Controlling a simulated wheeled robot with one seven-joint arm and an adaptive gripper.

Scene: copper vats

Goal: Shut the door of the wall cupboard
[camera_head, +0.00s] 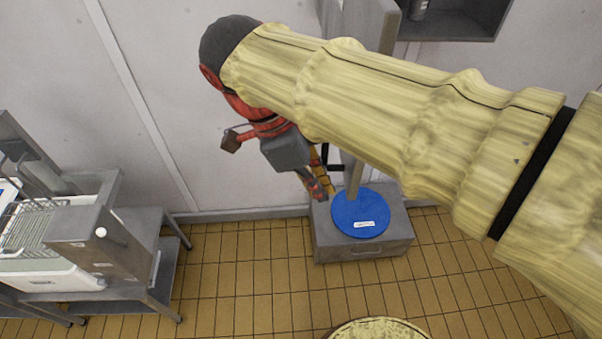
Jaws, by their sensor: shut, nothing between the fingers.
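The wall cupboard (450,27) is at the top right, cut off by the frame's edge. Its dark inside is visible, so it stands open, and a small grey item (418,9) is inside. A grey panel (362,18) at its left side sticks out from it and looks like the swung-open door. My arm crosses in front and hides the panel's lower part. My gripper (319,190) hangs below the arm, pointing down, left of and below the panel. It is shut and empty, and appears apart from the door.
A blue disc (360,213) with a white label lies on a grey box (330,245) on the floor, beside my gripper in the picture. A grey metal stand (90,240) with a wire rack (35,225) is at left. Tiled floor (235,270) between them is clear.

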